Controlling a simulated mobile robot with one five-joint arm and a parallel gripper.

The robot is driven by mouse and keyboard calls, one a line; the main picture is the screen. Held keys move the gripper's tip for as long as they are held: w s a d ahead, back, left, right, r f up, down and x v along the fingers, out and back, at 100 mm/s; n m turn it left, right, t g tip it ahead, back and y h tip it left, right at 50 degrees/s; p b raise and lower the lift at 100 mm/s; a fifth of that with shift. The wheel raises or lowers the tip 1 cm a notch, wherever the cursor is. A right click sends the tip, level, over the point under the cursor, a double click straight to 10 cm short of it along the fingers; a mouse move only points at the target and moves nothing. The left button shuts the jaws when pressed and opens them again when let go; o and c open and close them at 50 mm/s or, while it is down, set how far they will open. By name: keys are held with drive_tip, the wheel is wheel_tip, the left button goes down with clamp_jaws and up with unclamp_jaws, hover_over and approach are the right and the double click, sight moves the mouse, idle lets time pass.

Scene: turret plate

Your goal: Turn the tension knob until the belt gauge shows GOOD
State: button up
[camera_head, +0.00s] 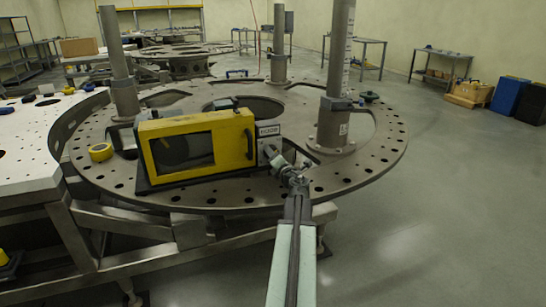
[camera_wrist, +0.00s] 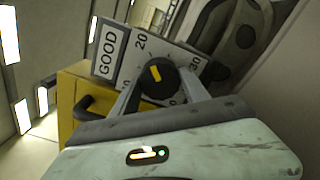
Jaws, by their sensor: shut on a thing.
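The tension knob (camera_wrist: 158,82) is round and black with a yellow pointer mark, on a grey dial plate in the wrist view. The mark points to the upper left, roughly toward the 20. My gripper (camera_wrist: 161,92) is shut on the knob, with one finger on each side. The belt gauge (camera_wrist: 108,52) is a white panel beside the dial and reads GOOD. In the head view my gripper (camera_head: 273,155) reaches the right end of the yellow box (camera_head: 170,171); the knob is too small to make out there.
The box stands on a round metal turret plate (camera_head: 365,163) with many holes. Grey posts (camera_head: 336,75) rise from it behind and right of the box. A yellow tape roll (camera_head: 101,152) lies left of the box. A black handle (camera_wrist: 92,106) juts out near my gripper. Open floor lies right.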

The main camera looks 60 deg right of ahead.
drive_tip(key=o, duration=1.4)
drive_tip(key=shift+c, duration=0.2)
drive_tip(key=shift+s, duration=0.1)
drive_tip(key=v, duration=0.7)
drive_tip(key=shift+s+a, duration=0.3)
